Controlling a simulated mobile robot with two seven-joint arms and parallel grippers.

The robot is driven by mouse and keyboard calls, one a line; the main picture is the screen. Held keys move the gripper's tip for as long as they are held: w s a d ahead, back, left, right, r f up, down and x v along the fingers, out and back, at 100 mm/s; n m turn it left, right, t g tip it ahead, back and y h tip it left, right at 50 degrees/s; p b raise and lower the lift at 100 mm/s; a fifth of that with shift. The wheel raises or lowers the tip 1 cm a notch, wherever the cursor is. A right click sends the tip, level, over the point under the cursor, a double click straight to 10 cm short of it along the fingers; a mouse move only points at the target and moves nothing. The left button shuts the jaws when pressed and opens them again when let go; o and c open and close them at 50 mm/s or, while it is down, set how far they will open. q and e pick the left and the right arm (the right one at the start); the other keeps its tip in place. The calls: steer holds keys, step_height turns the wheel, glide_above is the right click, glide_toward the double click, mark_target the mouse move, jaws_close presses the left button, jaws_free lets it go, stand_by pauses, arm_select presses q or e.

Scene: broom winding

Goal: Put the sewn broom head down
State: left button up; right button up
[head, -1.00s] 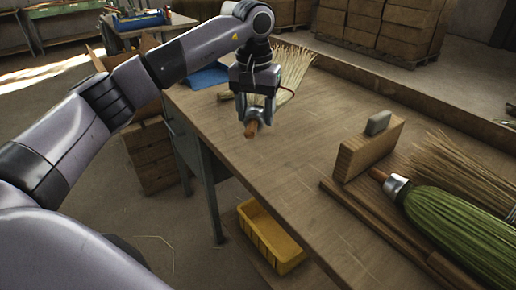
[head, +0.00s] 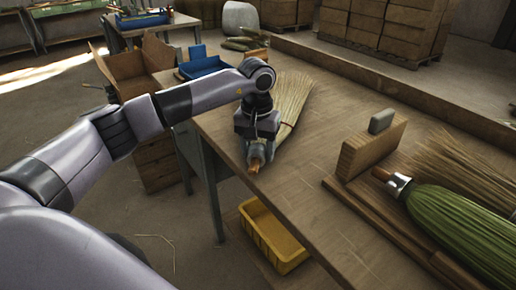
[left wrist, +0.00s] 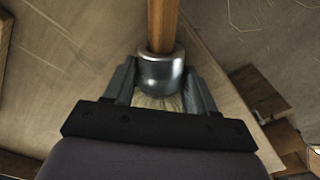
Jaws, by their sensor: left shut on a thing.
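The sewn broom head shows pale straw bristles (head: 291,98) fanning toward the back right in the head view. Its wooden handle stub (head: 255,165) points toward me. In the left wrist view its handle (left wrist: 162,25) runs into a shiny metal collar (left wrist: 161,72), with a little straw (left wrist: 158,102) behind. My left gripper (head: 260,150) is shut on the broom head around the collar. It is low over the left edge of the workbench (head: 320,200). I cannot tell whether the broom head touches the bench top. My right gripper is not in view.
A wooden block (head: 370,150) with a grey piece on top stands at the right. Beside it lies a green broom head (head: 465,225) with more loose straw (head: 465,165). A blue tray (head: 207,67) is at the far end. A yellow bin (head: 270,238) sits below. The middle bench is clear.

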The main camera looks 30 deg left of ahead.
arm_select(q)
steer(key=o, duration=1.3)
steer(key=shift+f, duration=0.1)
steer(key=shift+r, duration=0.25)
steer(key=r, duration=1)
steer(key=shift+s+d+r, duration=0.1)
steer(key=shift+s+r, duration=0.2)
steer(key=shift+r, duration=0.6)
steer(key=shift+s+f, duration=0.1)
steer(key=shift+s, duration=0.05)
